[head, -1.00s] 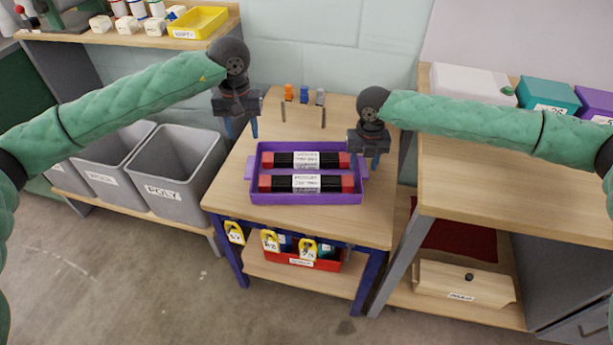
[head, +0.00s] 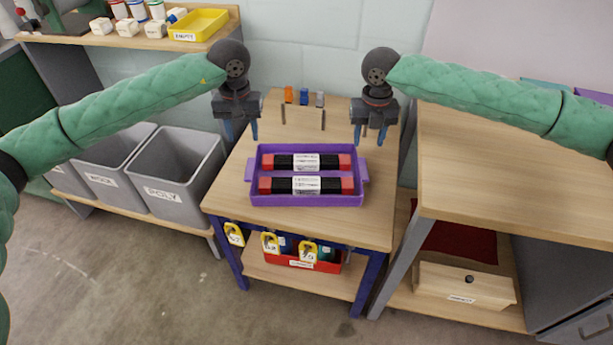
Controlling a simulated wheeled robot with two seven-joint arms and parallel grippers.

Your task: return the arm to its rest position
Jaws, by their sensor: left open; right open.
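My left gripper (head: 241,133) is open and empty above the left side of the small wooden table (head: 228,197), up and left of the purple tray (head: 310,201). My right gripper (head: 370,138) is open and empty above the table's right side, up and right of the tray. Both point down and are apart from the tray. My two green-sleeved arms reach in from the left and right edges.
Two black rolls with red ends, an upper one (head: 283,161) and a lower one (head: 281,185), lie in the tray. Small orange (head: 288,95) and blue (head: 304,96) pieces stand behind it. Grey bins (head: 176,180) stand left; a wooden bench (head: 480,170) stands right.

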